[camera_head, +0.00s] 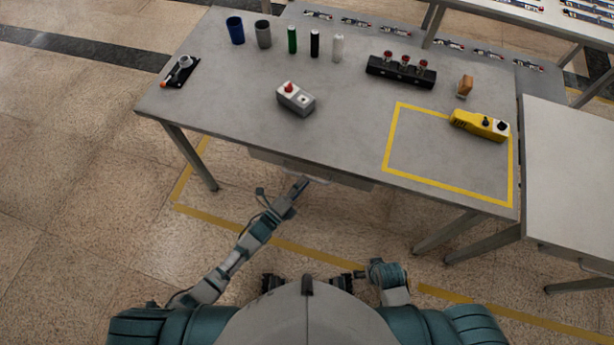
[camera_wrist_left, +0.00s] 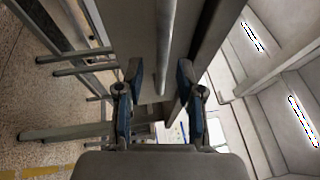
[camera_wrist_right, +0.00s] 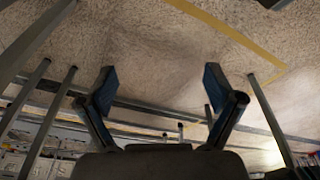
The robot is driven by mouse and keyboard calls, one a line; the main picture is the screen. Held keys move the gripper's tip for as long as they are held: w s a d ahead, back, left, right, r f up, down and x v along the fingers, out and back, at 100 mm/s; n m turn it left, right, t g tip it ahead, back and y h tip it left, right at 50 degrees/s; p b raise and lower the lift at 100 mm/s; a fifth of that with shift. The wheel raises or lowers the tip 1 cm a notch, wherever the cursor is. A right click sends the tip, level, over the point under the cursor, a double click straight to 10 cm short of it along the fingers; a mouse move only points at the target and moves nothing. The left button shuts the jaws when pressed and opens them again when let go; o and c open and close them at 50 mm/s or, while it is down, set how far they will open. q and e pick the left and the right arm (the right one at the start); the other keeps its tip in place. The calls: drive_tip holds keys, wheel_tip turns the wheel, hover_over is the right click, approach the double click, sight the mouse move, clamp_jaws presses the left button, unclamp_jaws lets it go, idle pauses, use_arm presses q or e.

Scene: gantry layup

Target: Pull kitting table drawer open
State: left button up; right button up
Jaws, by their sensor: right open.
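The grey kitting table (camera_head: 235,110) stands in front of me. Its drawer (camera_head: 345,180) is under the near edge, and I see no open gap above it. My left gripper (camera_head: 301,185) is at the drawer front, by the handle. In the left wrist view the handle (camera_wrist_left: 166,50) is a long bar running between the two spread fingers of the left gripper (camera_wrist_left: 160,92). The fingers look apart from the bar, and I cannot tell if either touches it. My right gripper (camera_wrist_right: 160,88) is open and empty, low over the floor near my body.
On the table are cups and bottles (camera_head: 264,34), a grey button box (camera_head: 296,98), a black rack (camera_head: 400,69) and a yellow pendant (camera_head: 478,124) by a yellow-taped square. A second table (camera_head: 570,170) stands at the right. The floor left of the table is free.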

use_arm(q)
drive_tip(key=shift+x, duration=1.15)
drive_tip(key=shift+w+d, duration=0.15)
drive_tip(key=shift+a, duration=0.35)
drive_tip(key=c, duration=0.6)
drive_tip(key=shift+d, duration=0.1)
clamp_jaws()
drive_tip(key=shift+d, duration=0.1)
use_arm(e)
drive_tip(key=shift+s+a+r, duration=0.15)
drive_tip(key=shift+s+r, duration=0.05)
drive_tip(key=shift+r, duration=0.2)
